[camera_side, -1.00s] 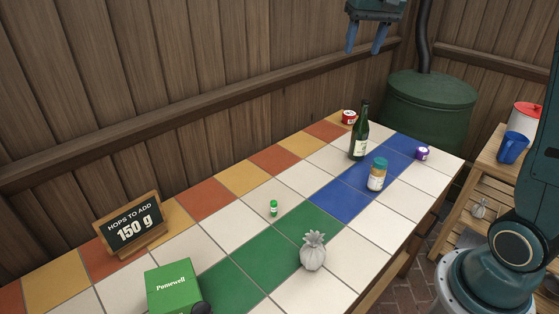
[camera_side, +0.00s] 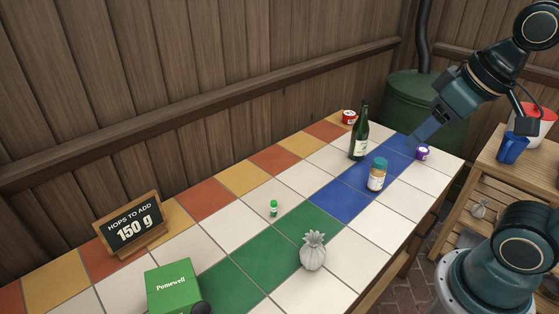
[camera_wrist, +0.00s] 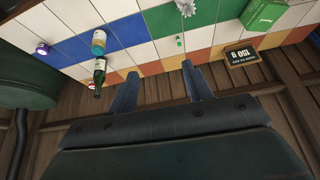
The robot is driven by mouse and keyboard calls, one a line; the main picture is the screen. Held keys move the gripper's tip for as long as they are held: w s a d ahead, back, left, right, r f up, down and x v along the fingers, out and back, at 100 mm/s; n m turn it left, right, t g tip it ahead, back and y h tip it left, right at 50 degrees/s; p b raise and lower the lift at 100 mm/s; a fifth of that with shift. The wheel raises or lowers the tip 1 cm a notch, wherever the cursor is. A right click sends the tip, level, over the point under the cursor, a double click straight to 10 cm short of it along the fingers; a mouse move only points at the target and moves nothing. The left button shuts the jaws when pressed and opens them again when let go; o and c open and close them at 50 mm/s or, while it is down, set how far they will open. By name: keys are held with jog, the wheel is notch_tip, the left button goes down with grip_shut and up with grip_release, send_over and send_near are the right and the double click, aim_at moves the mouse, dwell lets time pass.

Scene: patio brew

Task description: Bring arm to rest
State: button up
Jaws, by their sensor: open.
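My gripper (camera_side: 428,127) is raised above the far right end of the tiled table (camera_side: 394,221) in the side view, to the right of the green bottle (camera_side: 358,147). In the wrist view my gripper (camera_wrist: 158,82) shows two blue fingers spread apart with nothing between them. The wrist camera looks across the table and the wooden wall from above. In the side view the fingers overlap each other, so the space between them is hidden there.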

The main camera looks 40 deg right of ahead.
jog(key=shift+s+a+f+n, duration=0.25)
jog(key=shift+s+f+n, duration=0.05)
jog(key=shift+s+f, duration=0.6)
